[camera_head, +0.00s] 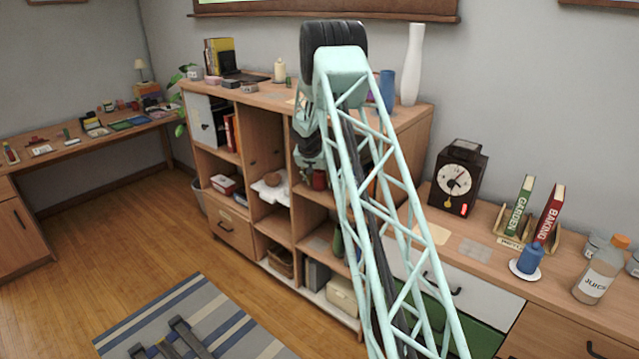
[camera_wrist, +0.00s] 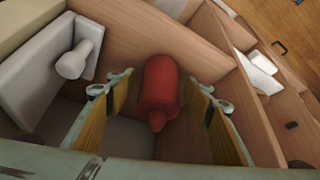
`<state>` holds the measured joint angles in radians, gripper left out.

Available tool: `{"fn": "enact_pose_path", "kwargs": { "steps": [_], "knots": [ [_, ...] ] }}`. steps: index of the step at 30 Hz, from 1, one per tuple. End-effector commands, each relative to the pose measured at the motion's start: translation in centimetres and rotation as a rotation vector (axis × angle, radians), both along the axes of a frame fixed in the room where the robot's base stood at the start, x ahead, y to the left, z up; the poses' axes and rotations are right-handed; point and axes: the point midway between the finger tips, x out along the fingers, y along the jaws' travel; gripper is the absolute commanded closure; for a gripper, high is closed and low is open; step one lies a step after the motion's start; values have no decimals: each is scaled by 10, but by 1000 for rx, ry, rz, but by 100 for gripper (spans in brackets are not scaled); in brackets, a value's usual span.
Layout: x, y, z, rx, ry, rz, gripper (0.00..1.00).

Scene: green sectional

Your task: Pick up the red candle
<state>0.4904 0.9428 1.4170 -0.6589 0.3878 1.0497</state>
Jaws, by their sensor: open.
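The red candle (camera_wrist: 161,88) stands in a wooden shelf compartment in the wrist view. It has a wide round body and a narrower end pointing towards the bottom of the picture. My gripper (camera_wrist: 160,92) is open, with one finger on each side of the candle and a visible gap on both sides. In the head view, a small red thing (camera_head: 318,181), probably the candle, shows in an upper compartment of the shelf unit, just below my gripper (camera_head: 308,158). My arm hides part of that compartment.
Wooden shelf walls (camera_wrist: 215,50) stand close around my gripper. On the shelf unit's top (camera_head: 395,121) stand a white vase (camera_head: 412,65) and a blue cup (camera_head: 387,90).

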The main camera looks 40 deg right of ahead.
Motion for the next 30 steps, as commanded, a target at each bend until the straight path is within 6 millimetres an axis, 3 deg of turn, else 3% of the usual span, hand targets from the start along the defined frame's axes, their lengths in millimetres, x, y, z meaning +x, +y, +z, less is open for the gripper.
{"fn": "enact_pose_path", "kwargs": {
  "steps": [16,26,30],
  "knots": [
    [0,0,0,0,0,0,53],
    [0,0,0,0,0,0,83],
    [0,0,1,0,-1,0,83]
  ]
}}
